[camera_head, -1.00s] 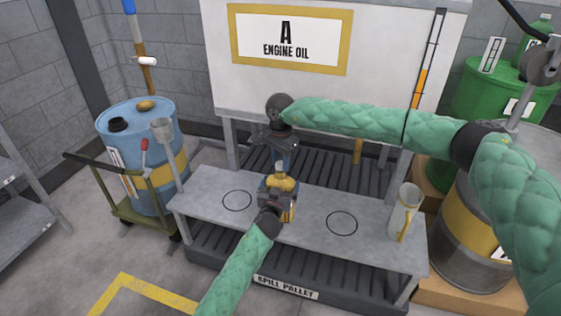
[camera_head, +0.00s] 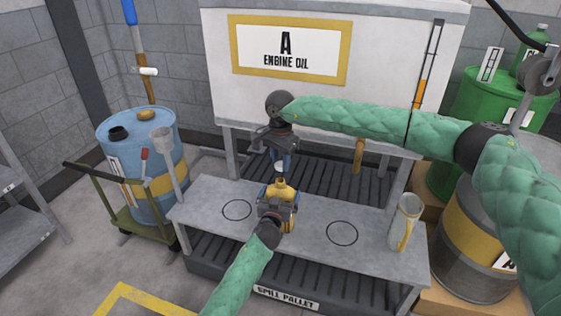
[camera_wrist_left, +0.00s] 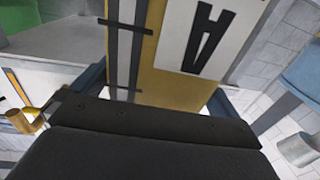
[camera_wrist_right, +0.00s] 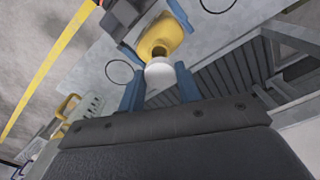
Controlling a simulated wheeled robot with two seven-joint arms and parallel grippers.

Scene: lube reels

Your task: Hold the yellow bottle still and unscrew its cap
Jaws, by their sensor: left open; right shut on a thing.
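The yellow bottle (camera_head: 283,189) stands on the grey bench. Its label with a large A and its side fill much of the left wrist view (camera_wrist_left: 165,60). My left gripper (camera_head: 278,196) is open around the bottle body, with one blue finger on either side; I cannot tell whether they touch it. My right gripper (camera_head: 281,163) is above the bottle, shut on the white cap (camera_wrist_right: 160,72). In the right wrist view the cap is between the blue fingertips, and the bottle's dark neck opening (camera_wrist_right: 160,51) shows beside it, so the cap appears off the neck.
Two drawn circles, left (camera_head: 237,209) and right (camera_head: 342,232), mark clear spots on the bench (camera_head: 310,222). A clear jug (camera_head: 405,222) with a yellow handle stands at its right end. A white tank (camera_head: 380,60) rises behind. A blue drum (camera_head: 145,150) stands on a cart at left.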

